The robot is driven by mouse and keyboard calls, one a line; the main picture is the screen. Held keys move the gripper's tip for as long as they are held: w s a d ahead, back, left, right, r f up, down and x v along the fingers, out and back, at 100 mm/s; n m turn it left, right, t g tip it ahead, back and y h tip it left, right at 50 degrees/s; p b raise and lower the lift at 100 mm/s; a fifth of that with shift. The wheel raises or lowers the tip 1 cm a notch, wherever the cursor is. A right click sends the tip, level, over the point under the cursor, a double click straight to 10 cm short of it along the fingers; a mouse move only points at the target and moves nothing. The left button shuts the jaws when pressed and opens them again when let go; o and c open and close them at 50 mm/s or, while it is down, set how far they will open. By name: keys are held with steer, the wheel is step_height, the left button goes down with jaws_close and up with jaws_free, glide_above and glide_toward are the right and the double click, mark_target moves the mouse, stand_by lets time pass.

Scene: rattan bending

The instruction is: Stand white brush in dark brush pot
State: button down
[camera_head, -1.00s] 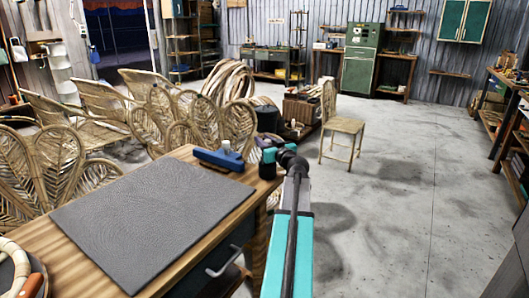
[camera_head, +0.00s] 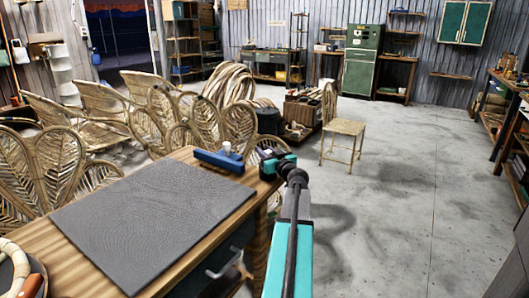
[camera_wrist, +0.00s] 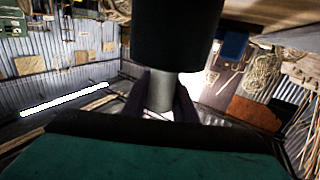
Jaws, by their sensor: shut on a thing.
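My gripper (camera_wrist: 163,97) is shut on the pale, greyish-white shaft of the white brush (camera_wrist: 160,92) in the wrist view. A broad dark cylinder, apparently the dark brush pot (camera_wrist: 178,35), adjoins the brush end at the top of that view, which is upside down. Whether the brush end is inside the pot or only lined up with it cannot be told. In the head view my gripper (camera_head: 271,166) is at the table's far right corner. The held brush is hidden there, and the pot cannot be made out clearly.
A wooden table (camera_head: 185,251) carries a dark grey mat (camera_head: 150,220). A blue block (camera_head: 218,160) with a pale cylindrical thing (camera_head: 227,147) stands at its far edge. Rattan chair frames (camera_head: 60,165) crowd the left; open floor (camera_head: 400,210) lies to the right.

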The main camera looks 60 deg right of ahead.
steer(key=shift+f+b, duration=0.35)
steer(key=shift+b, duration=0.35)
steer(key=c, duration=1.5)
jaws_free()
steer(key=shift+o, duration=0.2)
steer(key=shift+r+p, duration=0.3)
steer(key=shift+p, duration=0.1)
steer(key=shift+r+p, duration=0.2)
steer(key=shift+p, duration=0.25)
steer(key=b+v, duration=0.1)
steer(key=v, duration=1.1)
steer(key=shift+s+f, duration=0.1)
steer(key=shift+f, duration=0.05)
